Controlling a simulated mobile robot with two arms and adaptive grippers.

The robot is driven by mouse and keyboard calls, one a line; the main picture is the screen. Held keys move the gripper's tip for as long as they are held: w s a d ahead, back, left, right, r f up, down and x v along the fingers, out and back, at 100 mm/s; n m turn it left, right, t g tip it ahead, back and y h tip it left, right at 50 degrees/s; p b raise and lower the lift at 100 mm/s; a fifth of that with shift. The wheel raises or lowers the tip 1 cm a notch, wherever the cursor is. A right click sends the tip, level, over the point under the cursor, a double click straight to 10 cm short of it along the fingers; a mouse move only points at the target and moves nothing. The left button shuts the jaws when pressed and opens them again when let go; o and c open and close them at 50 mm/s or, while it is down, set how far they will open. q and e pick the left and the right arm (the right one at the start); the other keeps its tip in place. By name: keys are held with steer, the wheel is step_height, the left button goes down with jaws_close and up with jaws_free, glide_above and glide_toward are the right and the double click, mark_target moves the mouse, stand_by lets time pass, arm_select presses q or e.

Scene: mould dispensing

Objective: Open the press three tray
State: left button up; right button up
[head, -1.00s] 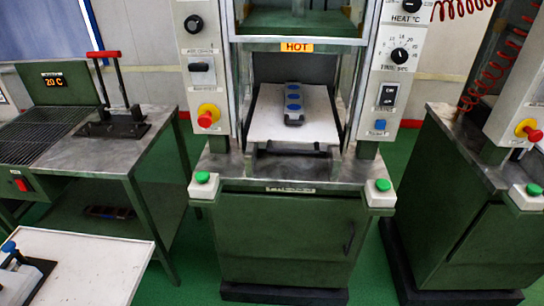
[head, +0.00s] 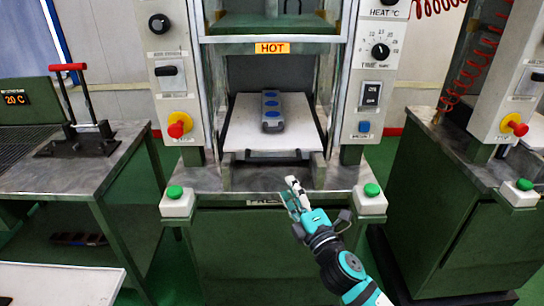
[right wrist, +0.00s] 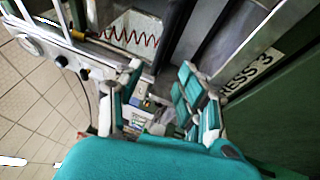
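The press three tray (head: 245,138) is a pale flat plate inside the green press, under the HOT label. A grey mould with blue round spots (head: 272,112) lies on it. My right gripper (head: 290,190) is in front of the press, near the front edge of its metal top, below and to the right of the tray. It is apart from the tray. In the right wrist view its fingers (right wrist: 160,85) are spread with nothing between them. A PRESS 3 label (right wrist: 250,75) shows beside them. My left gripper is not in view.
Green buttons on white boxes stand left (head: 176,192) and right (head: 371,190) of the press front. A bench with a red-handled lever (head: 68,68) stands at the left. Another press (head: 440,170) stands at the right. A white table (head: 60,280) is at the lower left.

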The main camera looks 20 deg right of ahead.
mark_target(274, 161)
steer(key=p+x, duration=0.1)
steer(key=x, duration=1)
steer(key=shift+w, duration=0.25)
steer(key=shift+c, duration=0.5)
jaws_close()
